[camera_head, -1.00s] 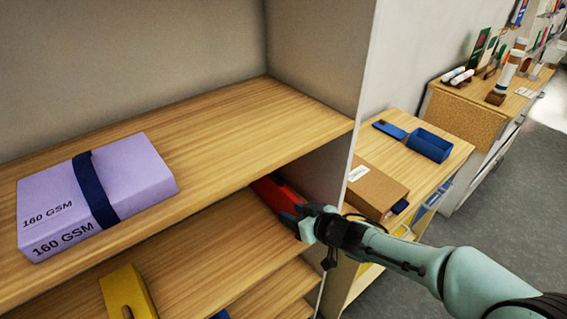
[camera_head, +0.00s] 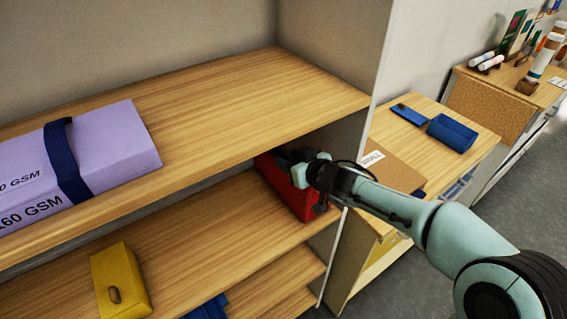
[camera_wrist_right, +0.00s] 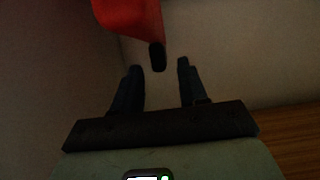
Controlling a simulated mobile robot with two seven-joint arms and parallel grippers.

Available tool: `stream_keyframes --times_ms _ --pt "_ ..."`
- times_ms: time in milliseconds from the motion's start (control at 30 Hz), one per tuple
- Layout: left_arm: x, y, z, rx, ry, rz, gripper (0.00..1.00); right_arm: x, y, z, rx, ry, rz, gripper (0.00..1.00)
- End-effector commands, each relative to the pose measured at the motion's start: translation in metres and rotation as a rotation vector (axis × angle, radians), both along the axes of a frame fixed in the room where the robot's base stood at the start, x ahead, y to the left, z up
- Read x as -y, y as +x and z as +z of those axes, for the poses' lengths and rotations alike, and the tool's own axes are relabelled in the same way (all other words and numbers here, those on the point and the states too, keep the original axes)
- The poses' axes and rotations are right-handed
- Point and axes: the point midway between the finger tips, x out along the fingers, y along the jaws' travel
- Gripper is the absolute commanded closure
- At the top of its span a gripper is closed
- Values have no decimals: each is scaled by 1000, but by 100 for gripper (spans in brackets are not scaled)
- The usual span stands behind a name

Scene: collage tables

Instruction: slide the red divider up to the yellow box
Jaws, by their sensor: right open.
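The red divider (camera_head: 296,194) stands at the right end of the lower shelf, near the side wall, partly hidden under the upper shelf and by my arm. The yellow box (camera_head: 128,274) is on the same lower shelf to the left, with a wide gap between them. My right gripper (camera_head: 285,158) is at the divider's upper edge, its fingertips partly in shadow. In the right wrist view the gripper (camera_wrist_right: 160,68) is open, and a dark knob-like part below the red divider (camera_wrist_right: 127,14) shows between and just beyond the fingertips. I cannot tell whether they touch. My left gripper is out of view.
The upper shelf (camera_head: 230,110) overhangs the lower one and carries a lilac paper pack (camera_head: 110,140). The shelf between box and divider (camera_head: 205,225) is clear. A blue item (camera_head: 208,308) shows below. A cardboard box (camera_head: 395,170) stands on a table outside.

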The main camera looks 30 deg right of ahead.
Motion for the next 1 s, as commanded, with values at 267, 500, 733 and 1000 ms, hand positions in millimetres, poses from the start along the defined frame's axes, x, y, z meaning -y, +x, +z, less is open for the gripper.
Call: stream_keyframes --times_ms 267,500,733,1000 --pt "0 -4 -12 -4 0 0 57 -3 29 -12 1 1 1 57" --pt "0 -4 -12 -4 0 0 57 -3 31 -12 1 1 0 57" --pt "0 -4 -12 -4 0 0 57 -3 31 -12 1 0 0 100" --pt "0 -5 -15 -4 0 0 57 -6 31 -13 2 1 1 100"
